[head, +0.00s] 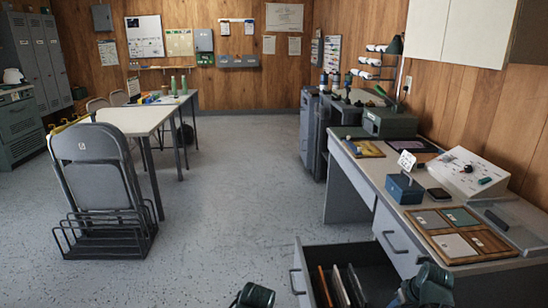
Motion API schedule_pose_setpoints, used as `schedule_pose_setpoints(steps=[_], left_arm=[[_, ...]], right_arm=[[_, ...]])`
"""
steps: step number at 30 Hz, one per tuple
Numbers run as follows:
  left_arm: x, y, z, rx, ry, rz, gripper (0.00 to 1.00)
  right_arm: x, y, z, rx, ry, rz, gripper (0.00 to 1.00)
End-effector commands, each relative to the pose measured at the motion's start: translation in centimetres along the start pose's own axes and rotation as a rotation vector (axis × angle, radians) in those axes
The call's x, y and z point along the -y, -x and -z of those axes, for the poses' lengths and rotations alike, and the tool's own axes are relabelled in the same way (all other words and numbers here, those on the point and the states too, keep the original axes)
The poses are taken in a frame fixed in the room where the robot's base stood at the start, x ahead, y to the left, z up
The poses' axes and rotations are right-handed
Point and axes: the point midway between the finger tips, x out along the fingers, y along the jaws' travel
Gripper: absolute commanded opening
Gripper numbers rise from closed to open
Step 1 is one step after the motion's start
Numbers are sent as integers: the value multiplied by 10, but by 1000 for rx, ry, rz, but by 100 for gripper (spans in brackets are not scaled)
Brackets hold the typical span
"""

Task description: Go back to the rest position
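The task names no object. Rounded dark parts of my two arms show at the bottom edge of the head view, one left of the open drawer and one in front of its right side. No gripper fingers show in the frame, so I cannot see whether either gripper holds anything.
The desk (350,192) at right has an open drawer (312,262) with upright folders or books inside. On the desk are a blue box (404,188) and a sectioned wooden tray (430,236). A folding chair (100,180) stands left. The middle floor (235,185) is clear.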

Motion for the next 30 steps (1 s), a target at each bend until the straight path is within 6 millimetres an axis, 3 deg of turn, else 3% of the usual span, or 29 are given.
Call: schedule_pose_setpoints(steps=[11, 17, 25, 30], left_arm=[[0, 0, 0, 0, 0, 0, 45], [0, 0, 0, 0, 0, 0, 45], [0, 0, 0, 0, 0, 0, 45], [0, 0, 0, 0, 0, 0, 45]], right_arm=[[37, -3, -4, 49, -8, 19, 42], [69, -4, -9, 96, -18, 30, 42], [133, -2, -26, 197, -38, 31, 42], [197, 6, -55, 302, -57, -3, 42]])
